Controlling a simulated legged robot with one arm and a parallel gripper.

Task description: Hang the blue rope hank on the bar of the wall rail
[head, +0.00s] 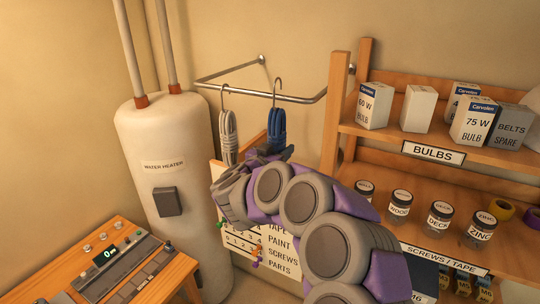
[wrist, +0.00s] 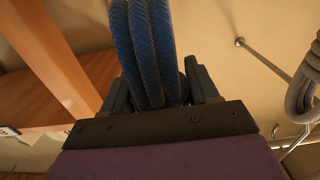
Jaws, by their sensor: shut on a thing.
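The blue rope hank (head: 277,127) is upright in my gripper (head: 268,153), with a thin metal hook at its top. In the wrist view the blue strands (wrist: 145,45) run between the two dark jaws (wrist: 160,92), which are shut on them. The wall rail's front bar (head: 245,91) passes behind or through the hook in the head view. The hook's top stands clearly above the bar line. I cannot tell whether the hook's opening is around the bar or in front of it. The hook is out of the wrist view.
A grey rope hank (head: 228,135) hangs from the bar by its hook, left of the blue one, and shows at the wrist view's right (wrist: 306,85). A wooden shelf (head: 400,140) with boxes and jars stands close right. A water heater (head: 165,170) stands left.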

